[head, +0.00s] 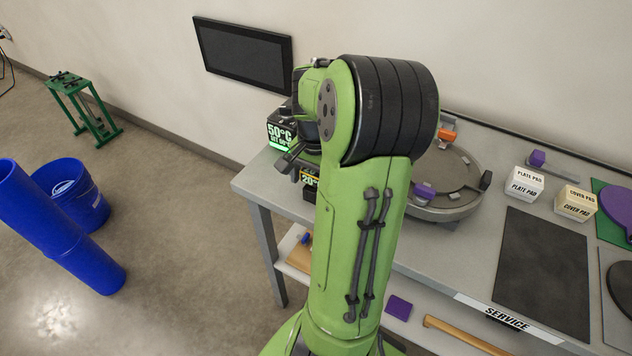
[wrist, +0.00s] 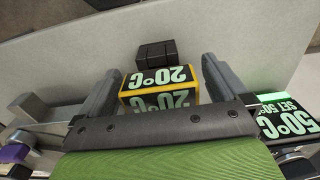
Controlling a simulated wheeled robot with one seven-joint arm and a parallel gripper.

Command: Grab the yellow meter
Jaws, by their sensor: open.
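The yellow meter (wrist: 150,82) is a yellow-edged black box with pale "20°C" readouts, upside down in the wrist view. In the head view the meter (head: 310,178) is mostly hidden behind my arm, near the table's left end. My gripper (wrist: 160,68) is open, with one grey finger on each side of the meter. Small gaps seem to show beside it; I cannot tell whether either finger touches it. In the head view my gripper is largely hidden by my own green arm.
A black box reading "50°C" (head: 280,134) stands close by; this box (wrist: 286,122) is just right of the right finger in the wrist view. A small black block (wrist: 155,54) sits beyond the meter. A round grey fixture (head: 445,180) is right of my arm on the table (head: 450,262).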

